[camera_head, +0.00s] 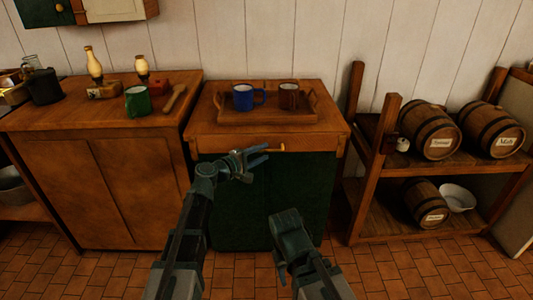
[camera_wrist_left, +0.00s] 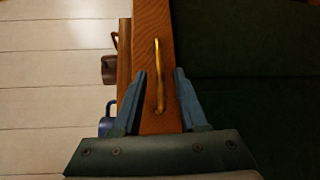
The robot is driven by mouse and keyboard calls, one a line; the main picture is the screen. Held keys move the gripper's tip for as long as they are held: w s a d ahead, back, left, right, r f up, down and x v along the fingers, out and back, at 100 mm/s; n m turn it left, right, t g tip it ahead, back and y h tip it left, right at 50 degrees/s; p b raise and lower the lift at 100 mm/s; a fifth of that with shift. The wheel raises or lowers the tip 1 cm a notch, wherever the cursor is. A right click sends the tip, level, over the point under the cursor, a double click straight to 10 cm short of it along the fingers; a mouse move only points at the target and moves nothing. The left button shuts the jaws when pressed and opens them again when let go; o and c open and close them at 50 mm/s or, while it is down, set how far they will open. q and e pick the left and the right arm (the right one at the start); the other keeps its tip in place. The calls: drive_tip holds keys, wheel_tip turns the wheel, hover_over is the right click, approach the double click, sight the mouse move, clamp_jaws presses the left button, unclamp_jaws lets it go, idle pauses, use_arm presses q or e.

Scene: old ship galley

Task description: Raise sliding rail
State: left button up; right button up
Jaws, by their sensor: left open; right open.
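A wooden rail (camera_head: 315,143) runs along the front of the middle cabinet, under its top and above the dark green front. A brass handle is on it; its right end shows in the head view (camera_head: 282,147), and its length shows in the left wrist view (camera_wrist_left: 159,75). My left gripper (camera_head: 266,152) is open at the rail. In the left wrist view its fingers (camera_wrist_left: 160,70) stand on either side of the rail, with the handle's near part between them and not gripped. My right gripper (camera_head: 284,218) is open and low before the green front, apart from the rail.
A wooden tray (camera_head: 268,121) with a blue mug (camera_head: 243,97) and a brown mug (camera_head: 289,96) stands on the cabinet top. A left counter (camera_head: 60,118) holds a green mug and lamps. A shelf (camera_head: 375,160) with barrels stands right. The floor is clear.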

use_arm(q)
drive_tip(key=shift+x, duration=1.3)
clamp_jaws()
idle(0.5)
